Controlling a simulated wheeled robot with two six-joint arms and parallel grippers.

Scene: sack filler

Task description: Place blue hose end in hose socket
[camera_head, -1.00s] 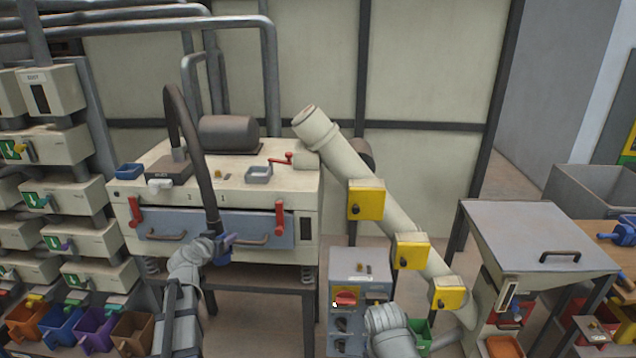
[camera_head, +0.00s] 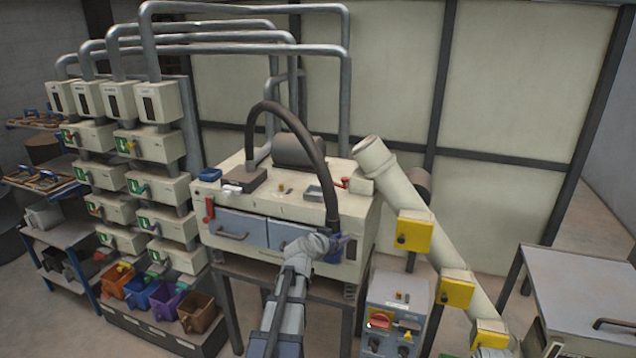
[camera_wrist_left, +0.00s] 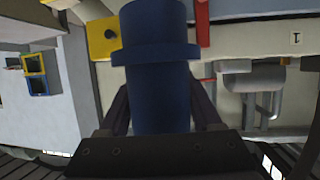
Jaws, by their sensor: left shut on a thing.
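The blue hose end (camera_wrist_left: 157,75) fills the middle of the left wrist view, a blue cylinder with a wider collar, between the fingers of my left gripper (camera_wrist_left: 165,110). In the head view the left gripper (camera_head: 333,246) is shut on it at the front right corner of the cream machine (camera_head: 270,208). The dark hose (camera_head: 308,138) arches from a dark box (camera_head: 246,179) on the machine's top down to the gripper. Most of the hose end is hidden by the gripper in the head view. I cannot make out the hose socket for certain.
A cream tube (camera_head: 410,208) with yellow boxes slopes down right of the machine. A grey control box (camera_head: 393,310) with a red switch stands below it. Coloured bins (camera_head: 160,300) line the left under cream dispensers. A grey-topped table (camera_head: 590,285) stands at the right.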

